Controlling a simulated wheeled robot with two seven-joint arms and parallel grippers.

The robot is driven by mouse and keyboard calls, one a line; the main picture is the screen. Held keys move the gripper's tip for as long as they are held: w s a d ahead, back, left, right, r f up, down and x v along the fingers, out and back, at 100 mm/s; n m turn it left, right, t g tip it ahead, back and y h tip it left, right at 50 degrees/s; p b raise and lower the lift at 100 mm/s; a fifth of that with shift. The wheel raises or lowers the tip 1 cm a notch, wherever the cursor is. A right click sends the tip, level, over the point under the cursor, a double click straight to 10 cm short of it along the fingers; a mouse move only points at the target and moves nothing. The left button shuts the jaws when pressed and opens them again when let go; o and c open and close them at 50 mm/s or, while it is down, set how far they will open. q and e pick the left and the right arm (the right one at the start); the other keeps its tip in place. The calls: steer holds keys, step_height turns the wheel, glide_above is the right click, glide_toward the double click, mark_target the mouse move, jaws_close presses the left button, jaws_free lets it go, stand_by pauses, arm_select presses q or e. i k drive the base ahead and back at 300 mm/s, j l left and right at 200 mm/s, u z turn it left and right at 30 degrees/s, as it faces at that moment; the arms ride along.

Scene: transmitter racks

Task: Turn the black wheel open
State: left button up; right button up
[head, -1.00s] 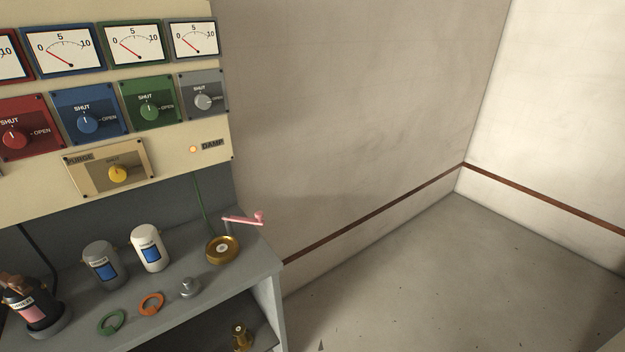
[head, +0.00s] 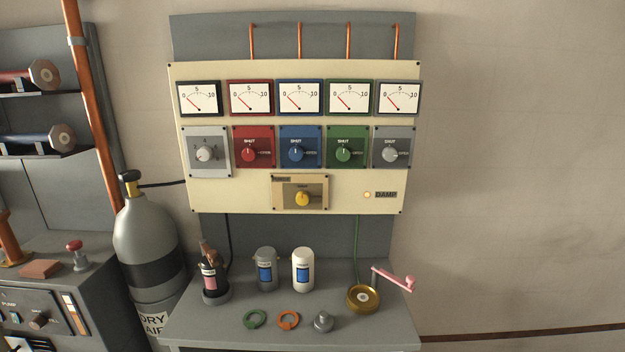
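A grey gas cylinder (head: 145,235) stands upright left of the middle, with a dark band and a label reading "DRY AIR". On its top is a brass valve (head: 130,190) with a small black wheel (head: 129,176), the only black wheel I can make out. How far the wheel is turned cannot be told from here. Neither of my grippers is in view, and nothing is seen touching the wheel.
A cream panel (head: 185,200) with dials and coloured knobs hangs right of the cylinder; a lamp (head: 367,195) glows beside "DAMP". Below, a grey bench (head: 215,325) holds canisters, rings and a brass crank piece (head: 363,297). An orange pipe (head: 88,90) runs behind the cylinder's left.

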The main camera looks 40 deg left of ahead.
mark_target(132, 174)
steer(key=u, duration=2.3)
